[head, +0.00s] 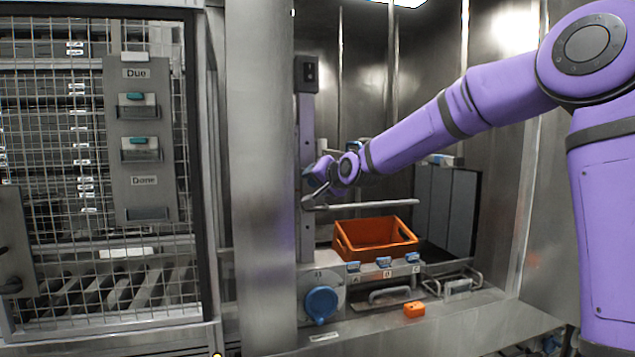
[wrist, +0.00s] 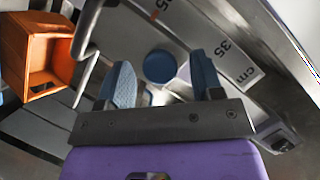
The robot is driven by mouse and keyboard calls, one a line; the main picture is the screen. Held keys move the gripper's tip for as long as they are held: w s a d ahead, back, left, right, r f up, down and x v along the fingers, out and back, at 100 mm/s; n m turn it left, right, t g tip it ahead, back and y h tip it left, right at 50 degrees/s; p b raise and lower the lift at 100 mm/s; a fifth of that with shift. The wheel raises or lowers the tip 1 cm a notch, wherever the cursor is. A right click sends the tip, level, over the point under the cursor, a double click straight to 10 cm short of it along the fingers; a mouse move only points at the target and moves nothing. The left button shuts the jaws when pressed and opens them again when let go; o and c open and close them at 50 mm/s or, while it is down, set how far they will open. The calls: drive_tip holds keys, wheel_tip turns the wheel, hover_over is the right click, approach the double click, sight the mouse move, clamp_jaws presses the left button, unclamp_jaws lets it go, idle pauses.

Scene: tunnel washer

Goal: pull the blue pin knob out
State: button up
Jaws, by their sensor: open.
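The blue pin knob (wrist: 159,66) is a round blue disc in the wrist view, on a grey metal post (wrist: 150,30) with a centimetre scale. My gripper (wrist: 162,72) is open, with one blue-padded finger on each side of the knob. Gaps show between the knob and both pads, so nothing is gripped. I cannot tell how deep the fingertips reach around it. In the head view my gripper (head: 318,174) is at the upright post (head: 306,130), just above a horizontal metal bar (head: 370,204). The knob is not clearly distinguishable there.
An orange crate (head: 347,254) stands below and right of my gripper; it also shows in the wrist view (wrist: 58,47). A large blue dial (head: 321,303) and a small orange block (head: 414,309) are lower down. A wide metal pillar (head: 260,180) stands left.

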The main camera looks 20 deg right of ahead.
drive_tip(key=shift+s+r, duration=0.1)
drive_tip(key=shift+s, duration=0.05)
drive_tip(key=v, duration=1)
drive_tip(key=shift+s, duration=0.25)
idle(0.8)
drive_tip(key=shift+d, duration=0.15)
idle(0.3)
